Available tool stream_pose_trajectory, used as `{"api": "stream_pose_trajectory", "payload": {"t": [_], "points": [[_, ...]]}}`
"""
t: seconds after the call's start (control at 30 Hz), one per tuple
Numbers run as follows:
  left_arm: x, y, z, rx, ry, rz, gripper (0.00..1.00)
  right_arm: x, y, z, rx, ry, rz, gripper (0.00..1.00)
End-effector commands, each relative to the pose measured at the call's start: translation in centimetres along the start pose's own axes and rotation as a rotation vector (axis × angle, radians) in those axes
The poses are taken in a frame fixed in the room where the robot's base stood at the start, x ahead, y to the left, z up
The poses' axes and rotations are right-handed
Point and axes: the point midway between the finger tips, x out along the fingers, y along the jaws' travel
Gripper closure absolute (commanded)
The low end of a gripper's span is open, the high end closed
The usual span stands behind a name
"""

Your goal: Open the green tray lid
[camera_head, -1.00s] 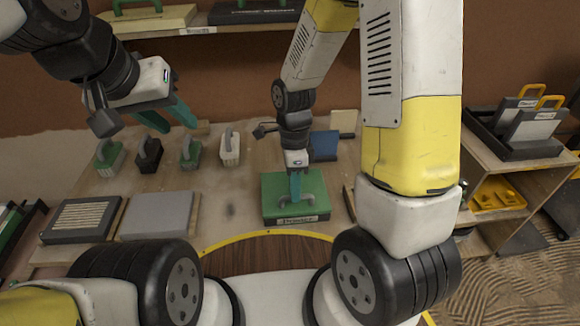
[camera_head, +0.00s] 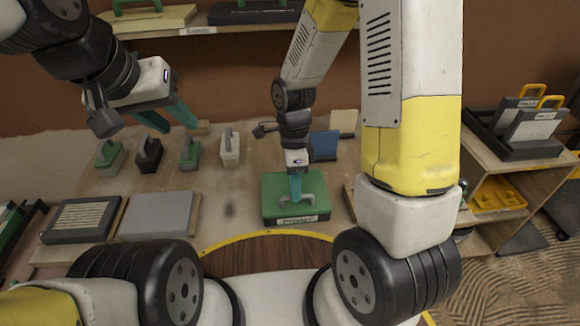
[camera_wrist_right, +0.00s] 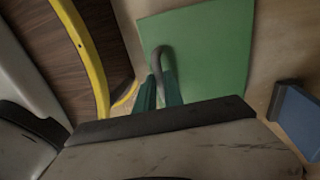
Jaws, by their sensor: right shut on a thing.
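The green tray lid (camera_head: 275,186) lies on its box on the bench, in the middle of the head view. The box has a white label (camera_head: 296,219) on its front. A grey handle (camera_head: 312,192) stands on the lid; it also shows in the right wrist view (camera_wrist_right: 161,55). My right gripper (camera_head: 295,194) points down over the lid, its teal fingers shut on the handle. The fingers (camera_wrist_right: 159,92) hide part of the handle in the wrist view. My left gripper (camera_head: 168,120) hangs at the upper left, open and empty, above the bench.
Several handled blocks (camera_head: 148,155) stand at the back left. A grey panel (camera_head: 158,214) and a slatted tray (camera_head: 80,219) lie at the left. A blue block (camera_head: 323,145) stands behind the green lid. Bare bench lies left of the lid.

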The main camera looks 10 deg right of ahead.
Motion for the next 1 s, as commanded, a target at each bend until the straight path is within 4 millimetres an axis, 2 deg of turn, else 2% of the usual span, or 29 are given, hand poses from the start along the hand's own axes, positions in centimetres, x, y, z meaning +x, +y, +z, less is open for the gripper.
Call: {"api": "stream_pose_trajectory", "payload": {"t": [0.27, 0.8, 1.0], "points": [[0.0, 0.0, 0.0, 0.0, 0.0, 0.0, 0.64, -1.5, -0.7, 0.0, 0.001, -0.001, 0.099, 1.0], [0.0, 0.0, 0.0, 0.0, 0.0, 0.0, 0.64, -6.2, -3.8, 0.0, 0.0, -0.002, 0.481, 1.0], [0.0, 0.0, 0.0, 0.0, 0.0, 0.0, 0.64, -7.2, -4.6, 0.0, 0.0, -0.002, 0.488, 1.0]]}}
